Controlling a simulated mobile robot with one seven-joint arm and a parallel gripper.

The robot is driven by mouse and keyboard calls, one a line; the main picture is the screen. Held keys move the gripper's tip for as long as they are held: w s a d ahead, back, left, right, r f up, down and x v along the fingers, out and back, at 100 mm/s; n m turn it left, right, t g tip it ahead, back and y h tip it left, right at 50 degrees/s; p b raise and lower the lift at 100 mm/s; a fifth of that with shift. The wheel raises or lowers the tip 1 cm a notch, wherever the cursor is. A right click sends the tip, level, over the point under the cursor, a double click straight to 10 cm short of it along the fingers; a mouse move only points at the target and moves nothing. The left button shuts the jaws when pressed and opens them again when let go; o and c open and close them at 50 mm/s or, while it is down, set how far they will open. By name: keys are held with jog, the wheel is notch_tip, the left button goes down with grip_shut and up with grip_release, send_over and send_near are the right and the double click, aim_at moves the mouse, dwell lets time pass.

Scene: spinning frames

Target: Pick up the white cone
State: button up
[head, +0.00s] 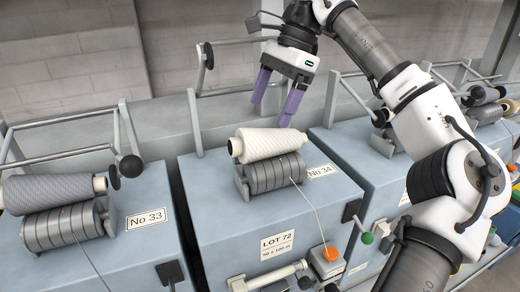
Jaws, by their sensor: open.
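The white cone (270,144) lies on its side in the head view, on top of the grooved grey drum (275,174) of the middle unit, marked No 34. Nothing is between the fingers. The right fingertip appears close to the cone's right end in the picture, but the actual gap cannot be told.
A grey-striped cone (50,193) lies on the drum of the left unit, No 33. A thread guide wire and an orange knob (331,253) are in front of the middle drum. More cones sit at far right.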

aim_at(263, 130)
jog(key=shift+p+x, duration=0.3)
jog(key=shift+x, duration=3.45)
jog(key=shift+d, duration=0.2)
jog(key=c, duration=1.2)
